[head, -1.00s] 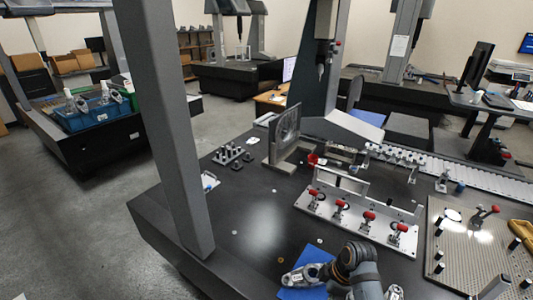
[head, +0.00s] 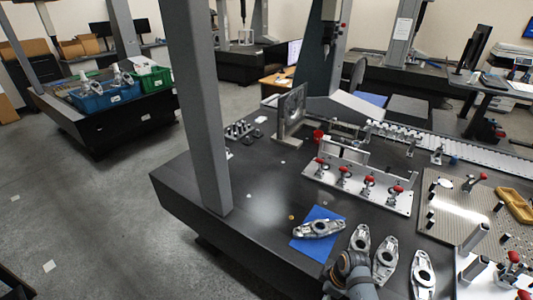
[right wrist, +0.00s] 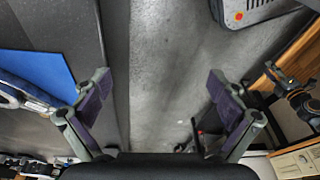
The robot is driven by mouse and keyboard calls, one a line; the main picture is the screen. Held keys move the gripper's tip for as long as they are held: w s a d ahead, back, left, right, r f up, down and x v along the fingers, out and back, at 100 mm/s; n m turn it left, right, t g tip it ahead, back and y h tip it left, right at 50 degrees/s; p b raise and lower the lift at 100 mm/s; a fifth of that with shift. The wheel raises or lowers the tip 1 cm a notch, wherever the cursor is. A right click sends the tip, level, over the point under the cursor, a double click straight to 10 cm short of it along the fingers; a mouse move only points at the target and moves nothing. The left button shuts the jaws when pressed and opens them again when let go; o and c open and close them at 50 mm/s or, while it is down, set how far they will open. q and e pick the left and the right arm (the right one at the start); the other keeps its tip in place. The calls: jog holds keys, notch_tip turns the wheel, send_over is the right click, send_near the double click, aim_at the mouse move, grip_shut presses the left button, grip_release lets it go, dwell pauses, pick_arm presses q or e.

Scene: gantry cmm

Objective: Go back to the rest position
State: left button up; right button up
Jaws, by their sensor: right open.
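My right gripper (right wrist: 159,88) is open and empty in the right wrist view, with its two dark-padded fingers wide apart. Past the fingers are the table edge and the grey floor. A dark link of my arm shows at the bottom of the head view; its gripper is out of that picture. A silver metal part (head: 318,228) lies on the blue mat (head: 304,244) on the black table. The mat (right wrist: 38,68) and part of a metal piece (right wrist: 20,92) also show at the left of the right wrist view. My left gripper is not in view.
Several similar metal parts (head: 385,258) lie right of the mat, close to my arm. A fixture plate (head: 350,185) with red-tipped clamps and a perforated plate (head: 470,215) stand beyond. A grey column (head: 197,110) rises at the table's left. Open floor (head: 110,220) lies left.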

jog(key=s+d+f+m+h, duration=0.1)
jog(key=s+d+f+m, duration=0.25)
jog(key=s+f, duration=0.6)
jog(key=s+d+f+m+h, duration=0.1)
jog(key=s+d+f+m, duration=0.35)
jog(key=f, duration=0.85)
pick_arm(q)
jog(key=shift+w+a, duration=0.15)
pick_arm(e)
jog(key=s+d+f+m, duration=0.1)
jog(key=s+f+m, duration=0.1)
jog(key=s, duration=0.8)
jog(key=s+d+f+m+h, duration=0.1)
jog(key=s+f, duration=0.4)
jog(key=s, duration=0.5)
jog(key=shift+f+m, duration=0.25)
jog(key=shift+m, duration=0.55)
